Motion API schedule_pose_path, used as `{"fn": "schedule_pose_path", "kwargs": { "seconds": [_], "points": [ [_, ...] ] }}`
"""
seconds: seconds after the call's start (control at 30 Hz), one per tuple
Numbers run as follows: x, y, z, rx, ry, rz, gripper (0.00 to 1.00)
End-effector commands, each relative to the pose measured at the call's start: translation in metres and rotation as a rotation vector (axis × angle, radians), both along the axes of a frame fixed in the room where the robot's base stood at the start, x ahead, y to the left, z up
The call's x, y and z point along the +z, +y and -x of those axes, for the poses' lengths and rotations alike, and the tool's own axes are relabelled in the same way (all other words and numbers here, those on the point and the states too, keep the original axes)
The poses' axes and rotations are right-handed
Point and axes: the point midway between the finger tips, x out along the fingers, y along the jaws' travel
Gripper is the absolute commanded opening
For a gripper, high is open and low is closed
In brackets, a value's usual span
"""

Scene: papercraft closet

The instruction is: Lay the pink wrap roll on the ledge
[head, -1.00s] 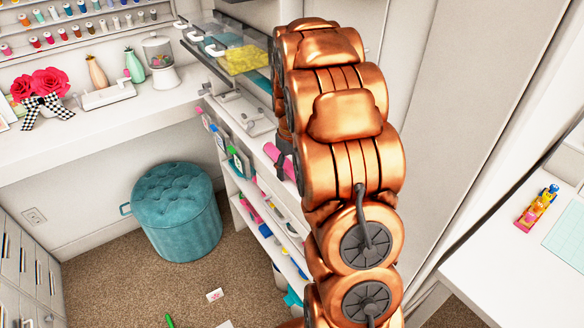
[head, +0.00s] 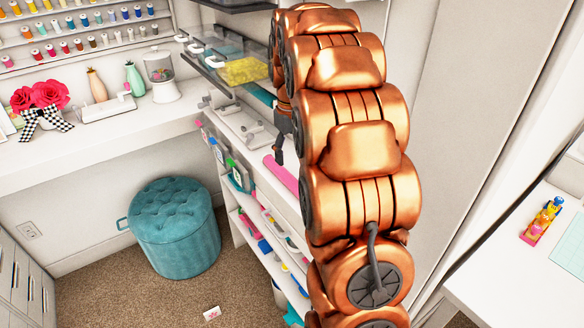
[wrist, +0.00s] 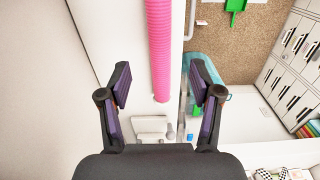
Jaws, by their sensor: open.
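The pink wrap roll (head: 282,174) lies along the white ledge (head: 262,158), partly hidden by my arm in the head view. In the wrist view the ridged pink roll (wrist: 159,45) runs from the top edge down to its near end, along the right side of the white ledge surface (wrist: 125,35). My gripper (wrist: 160,70) is open, its two fingers apart on either side of the roll's near end in the picture, with nothing touching them. In the head view my gripper (head: 279,143) is a small dark shape just beyond the roll, partly hidden by my arm.
Shelves with colourful supplies (head: 265,232) stand below the ledge. Clear trays with a yellow item (head: 246,70) are above it. A teal stool (head: 174,227) stands on the carpet. A white tabletop (head: 500,265) is at the right.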

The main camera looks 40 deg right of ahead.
Motion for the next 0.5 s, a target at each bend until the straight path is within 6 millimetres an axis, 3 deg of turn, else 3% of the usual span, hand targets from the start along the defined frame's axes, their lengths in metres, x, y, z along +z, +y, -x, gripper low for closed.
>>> {"fn": "schedule_pose_path", "kwargs": {
  "seconds": [0.2,0.5],
  "points": [
    [0.018,0.0,-0.001,0.0,-0.004,0.001,0.64],
    [0.024,0.001,0.0,0.0,0.0,-0.001,0.64]
  ]
}}
